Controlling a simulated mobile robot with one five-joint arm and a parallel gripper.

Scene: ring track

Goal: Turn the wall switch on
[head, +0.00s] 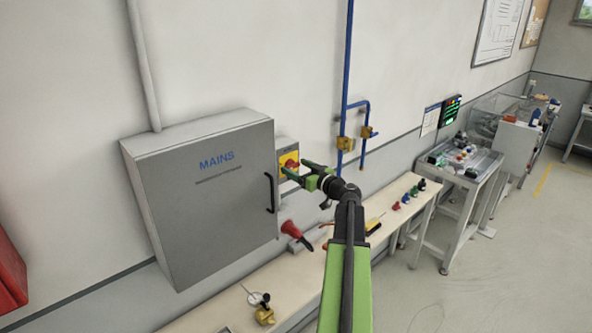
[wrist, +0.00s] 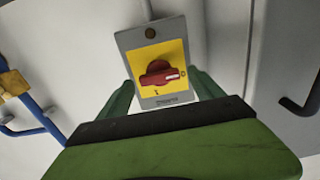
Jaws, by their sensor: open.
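The wall switch is a red rotary knob on a yellow and grey plate (head: 289,153), mounted just right of the grey MAINS cabinet. In the wrist view the red knob (wrist: 158,74) lies near the middle of the plate. Its pale-marked end points right, close to the "O" mark; an "I" mark sits lower left. My gripper (head: 297,170) is in front of the switch, and in the head view it covers part of the plate. In the wrist view its two green fingers stand apart at either side of the plate, with nothing between them held. Contact with the knob cannot be told.
The grey cabinet (head: 205,200) with a black handle (head: 270,193) juts out left of the switch. Blue pipes with yellow valves (head: 343,143) run down the wall to the right. A long bench (head: 290,275) with several small items stands below. Open floor is at right.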

